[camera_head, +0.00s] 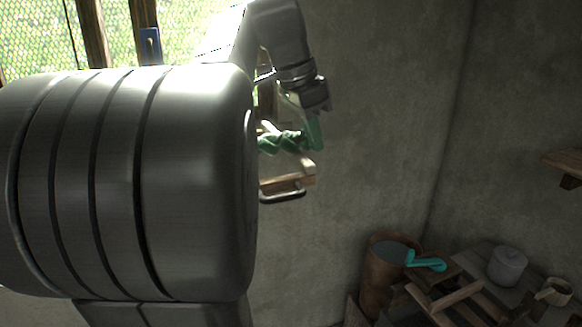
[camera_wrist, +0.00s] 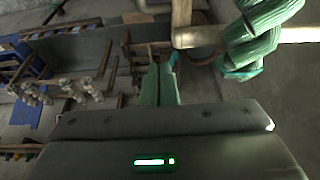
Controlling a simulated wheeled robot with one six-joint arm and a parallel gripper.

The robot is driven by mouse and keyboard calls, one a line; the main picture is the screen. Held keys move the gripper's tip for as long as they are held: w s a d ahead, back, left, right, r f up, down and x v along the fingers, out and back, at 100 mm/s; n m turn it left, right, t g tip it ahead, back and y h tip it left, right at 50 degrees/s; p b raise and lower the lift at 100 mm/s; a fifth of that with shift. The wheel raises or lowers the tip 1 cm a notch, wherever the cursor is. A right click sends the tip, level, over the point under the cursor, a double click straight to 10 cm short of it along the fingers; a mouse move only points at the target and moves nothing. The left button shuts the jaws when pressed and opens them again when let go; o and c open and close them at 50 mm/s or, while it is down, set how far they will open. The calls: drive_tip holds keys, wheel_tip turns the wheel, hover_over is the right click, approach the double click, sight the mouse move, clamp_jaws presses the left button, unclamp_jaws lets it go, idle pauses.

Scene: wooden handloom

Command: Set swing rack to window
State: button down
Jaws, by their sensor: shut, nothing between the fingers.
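The swing rack shows as a pale wooden bar (camera_wrist: 205,37) at the upper right of the wrist view. A green yarn skein (camera_wrist: 252,40) is wrapped around it. In the head view, the rack's wooden end (camera_head: 300,175) and a metal handle below it stick out from behind my arm, with green yarn (camera_head: 280,142) above. The rest of the rack is hidden. My gripper (camera_wrist: 160,72) is shut and empty, its green fingers left of and apart from the skein in the wrist view. In the head view my gripper (camera_head: 314,132) is beside the yarn. The window (camera_head: 110,35) is at the upper left.
My arm covers much of the head view. A grey wall (camera_head: 390,110) stands behind the rack. A brown bucket (camera_head: 385,275), a teal-handled tool (camera_head: 427,262) and a grey pot (camera_head: 508,265) are at lower right.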

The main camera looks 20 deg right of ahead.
sight(307, 179)
drive_tip(key=shift+a+f+p, duration=0.15)
drive_tip(key=shift+f+p, duration=0.1)
drive_tip(key=shift+f, duration=1.15)
drive_tip(key=shift+a+f+p, duration=0.15)
drive_tip(key=shift+f+p, duration=0.05)
drive_tip(key=shift+f, duration=1.25)
drive_tip(key=shift+a+f+p, duration=0.15)
drive_tip(key=shift+f+p, duration=0.1)
drive_tip(key=shift+f, duration=1.15)
drive_tip(key=shift+s+a, duration=0.15)
